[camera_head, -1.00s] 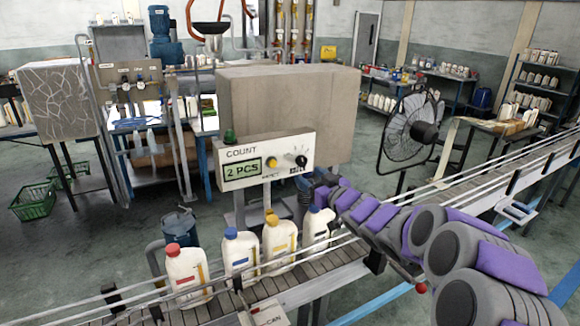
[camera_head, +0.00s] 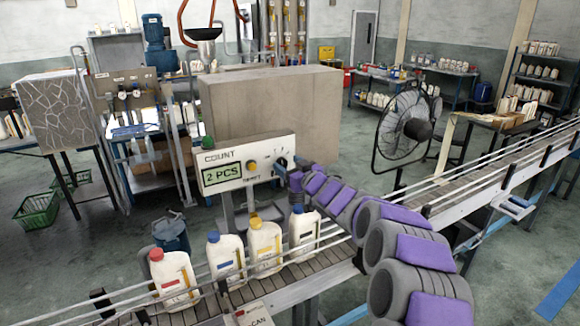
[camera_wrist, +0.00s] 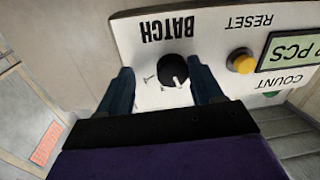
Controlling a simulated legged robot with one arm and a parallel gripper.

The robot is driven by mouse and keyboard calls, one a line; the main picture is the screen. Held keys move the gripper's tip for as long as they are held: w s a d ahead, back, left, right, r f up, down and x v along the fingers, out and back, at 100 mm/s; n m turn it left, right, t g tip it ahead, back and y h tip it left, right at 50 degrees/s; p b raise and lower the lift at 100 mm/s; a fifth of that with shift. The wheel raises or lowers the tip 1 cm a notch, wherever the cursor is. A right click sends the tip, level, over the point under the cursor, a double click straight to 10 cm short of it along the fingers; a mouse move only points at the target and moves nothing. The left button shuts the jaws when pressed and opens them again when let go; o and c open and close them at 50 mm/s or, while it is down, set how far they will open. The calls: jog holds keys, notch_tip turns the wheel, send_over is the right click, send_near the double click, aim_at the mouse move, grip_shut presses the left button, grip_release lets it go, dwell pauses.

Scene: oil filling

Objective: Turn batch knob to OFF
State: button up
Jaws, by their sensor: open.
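The batch knob (camera_wrist: 173,71) is a round black knob with a white pointer mark, under the upside-down BATCH label in the wrist view. It sits on the white counter panel (camera_head: 222,161), which reads "2 PCS" in the head view. In the wrist view my gripper (camera_wrist: 161,80) is open, with one dark finger on each side of the knob and gaps left between fingers and knob. I cannot tell whether the fingertips reach the knob's depth. In the head view my purple and grey arm reaches the panel's right end and partly hides the knob.
A yellow reset button (camera_wrist: 240,61) is beside the knob on the panel. Several bottles (camera_head: 228,262) stand on the conveyor (camera_head: 325,258) below the panel. A large grey box (camera_head: 270,105) stands behind it, and a black fan (camera_head: 405,128) stands to the right.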

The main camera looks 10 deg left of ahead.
jog(key=shift+s+a+r, duration=0.1)
jog(key=shift+s, duration=0.05)
jog(key=shift+a, duration=1.15)
jog(key=c, duration=0.4)
jog(key=shift+c, duration=1)
jog(key=shift+d+f, duration=0.25)
jog(key=shift+d, duration=0.2)
jog(key=c, duration=0.3)
jog(key=shift+c, duration=0.7)
jog(key=shift+a, duration=0.1)
